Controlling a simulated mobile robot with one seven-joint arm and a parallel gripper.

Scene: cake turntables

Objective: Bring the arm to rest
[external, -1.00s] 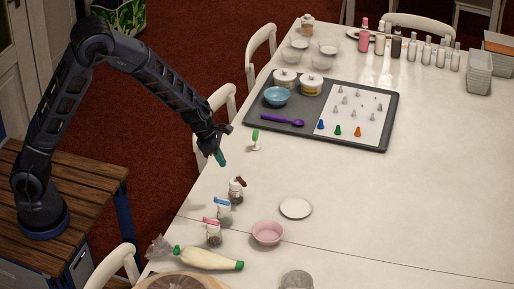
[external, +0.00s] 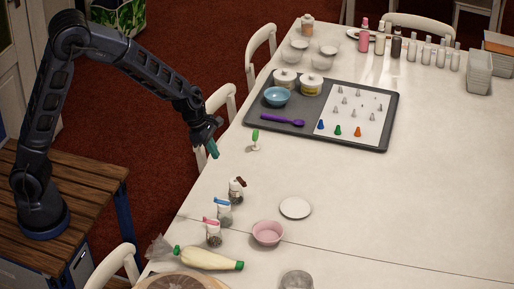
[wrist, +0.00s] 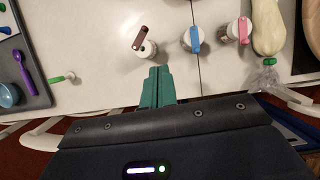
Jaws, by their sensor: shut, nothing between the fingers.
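My arm reaches out from its base on the wooden stand (external: 101,172) at the left. My gripper (external: 213,150) hangs in the air near the table's left edge, pointing down. Its teal fingers are shut together with nothing between them, as the wrist view (wrist: 157,84) also shows. In the external view it is above and left of the jar with the brown scoop (external: 236,190), and apart from it.
Jars with a blue scoop (external: 224,213) and a pink scoop (external: 213,234), and a piping bag (external: 208,259), line the near table edge. A green-topped item (external: 255,140) stands near the dark tray (external: 388,141). Chairs line the table's left side.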

